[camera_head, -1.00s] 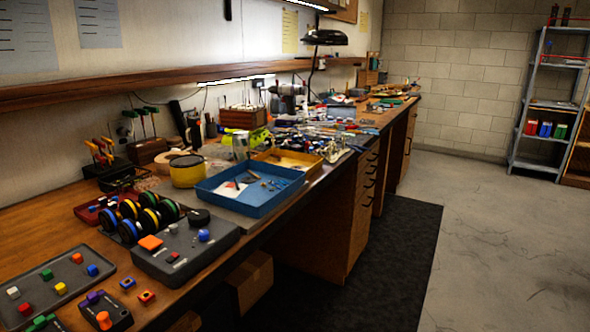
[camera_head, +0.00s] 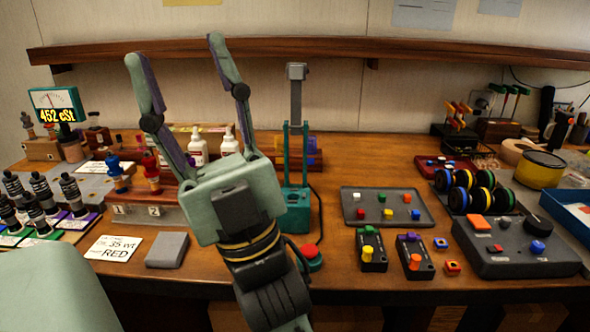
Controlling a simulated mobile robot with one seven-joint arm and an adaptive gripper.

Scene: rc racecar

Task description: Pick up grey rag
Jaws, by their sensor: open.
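A small flat grey folded piece (camera_head: 167,249), which looks like the grey rag, lies near the front edge of the workbench (camera_head: 360,165). It sits just right of a white card (camera_head: 108,248) reading "35 wt RED". My gripper (camera_head: 175,52) is open and empty, its two fingers pointing up. In the picture it is above and right of the grey piece and apart from it. My gripper and wrist hide part of the bench behind them.
A red and a blue figure stand on a numbered stand (camera_head: 160,214). A green press (camera_head: 297,190) and a red button (camera_head: 309,252) are right of my wrist. A tray of coloured cubes (camera_head: 388,205) lies farther right.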

